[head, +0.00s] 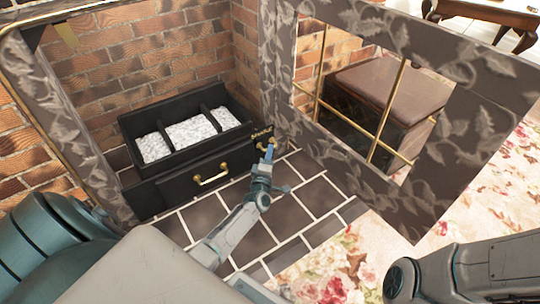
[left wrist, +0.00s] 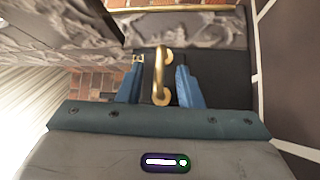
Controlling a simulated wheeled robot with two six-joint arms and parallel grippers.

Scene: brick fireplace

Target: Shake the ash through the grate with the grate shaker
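The black grate (head: 185,160) stands in the fireplace, with pale grey-white ash (head: 193,133) in its compartments. On its front, at the right end, is a small gold handle (head: 264,144) beneath lettering too small to read surely. My left gripper (head: 268,153) is at this handle. In the left wrist view the gold handle (left wrist: 160,78) stands upright between the two blue fingers of my left gripper (left wrist: 160,62). The fingers are apart, with a gap on each side of the handle. My right arm shows at the lower right, its gripper out of view.
A second gold handle (head: 211,179) is on the black drawer front, left of my left gripper. The marbled surround (head: 275,60) rises close to the right of the grate.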

